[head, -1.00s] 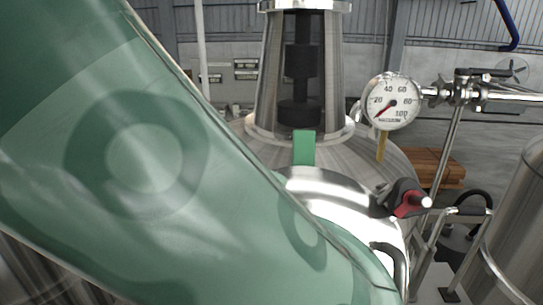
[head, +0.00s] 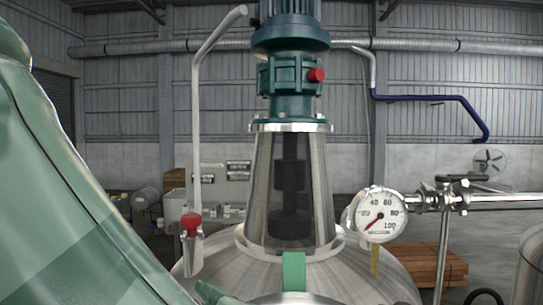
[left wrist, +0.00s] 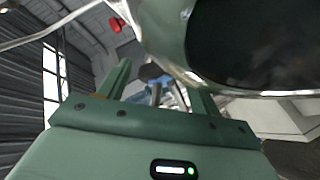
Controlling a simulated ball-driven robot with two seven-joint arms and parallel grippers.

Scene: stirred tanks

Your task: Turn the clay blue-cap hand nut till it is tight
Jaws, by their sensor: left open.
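I cannot make out a clay hand nut with a blue cap in either view. Small dark and bluish shapes show beyond the gap, too small to identify. I see nothing held between the fingers. My right gripper is in neither view.
A steel tank (head: 365,282) with a mixer motor (head: 290,35) stands ahead. A pressure gauge (head: 381,214) and pipework (head: 500,202) are at the right. A pipe (head: 196,130) with a red-capped fitting (head: 191,222) stands left. A large rounded dark opening (left wrist: 245,45) is close in the left wrist view.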

